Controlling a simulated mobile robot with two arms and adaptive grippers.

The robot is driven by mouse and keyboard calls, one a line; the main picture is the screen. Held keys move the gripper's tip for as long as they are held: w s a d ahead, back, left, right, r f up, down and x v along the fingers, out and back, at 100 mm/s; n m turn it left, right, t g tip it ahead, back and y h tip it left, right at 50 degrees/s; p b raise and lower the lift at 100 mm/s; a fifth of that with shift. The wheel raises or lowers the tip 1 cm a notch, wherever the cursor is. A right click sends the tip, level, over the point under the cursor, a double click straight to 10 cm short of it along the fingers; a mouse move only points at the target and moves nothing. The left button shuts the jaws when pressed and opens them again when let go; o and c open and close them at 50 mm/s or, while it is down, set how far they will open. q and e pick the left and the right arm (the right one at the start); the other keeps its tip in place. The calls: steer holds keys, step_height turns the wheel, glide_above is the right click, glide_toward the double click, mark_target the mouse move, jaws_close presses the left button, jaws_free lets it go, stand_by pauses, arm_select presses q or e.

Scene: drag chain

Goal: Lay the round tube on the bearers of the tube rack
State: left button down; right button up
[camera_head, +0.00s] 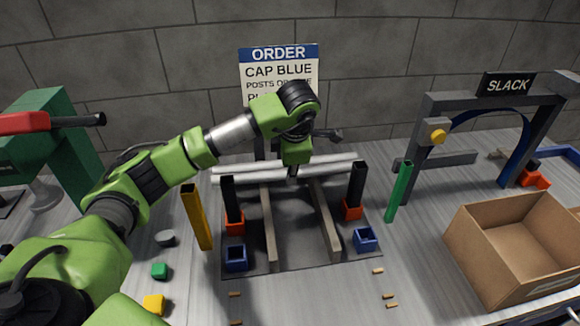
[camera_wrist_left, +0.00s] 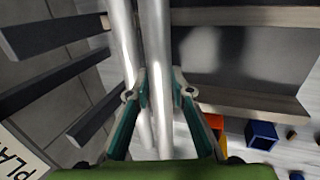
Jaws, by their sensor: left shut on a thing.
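Two silver round tubes lie side by side, left to right, at the back of the dark base plate in the head view. My left gripper (camera_head: 292,174) reaches down over their middle. In the left wrist view its fingers (camera_wrist_left: 160,90) are shut around the nearer tube (camera_wrist_left: 155,35); the other tube (camera_wrist_left: 122,35) runs close beside it, outside the grip. Two grey bars (camera_head: 269,230) (camera_head: 327,225), which look like bearers, run front to back on the plate towards the tubes. I cannot tell whether the held tube touches them. My right gripper is not in view.
Black posts in orange sockets (camera_head: 235,222) (camera_head: 352,209) stand on either side, with blue sockets (camera_head: 236,259) (camera_head: 365,238) in front. A yellow post (camera_head: 198,220) and a green post (camera_head: 399,192) flank the plate. A cardboard box (camera_head: 485,270) is at right.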

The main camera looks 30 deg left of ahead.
arm_select(q)
steer(key=shift+f, duration=0.2)
steer(key=c, duration=1.7)
jaws_free()
steer(key=v, duration=1.2)
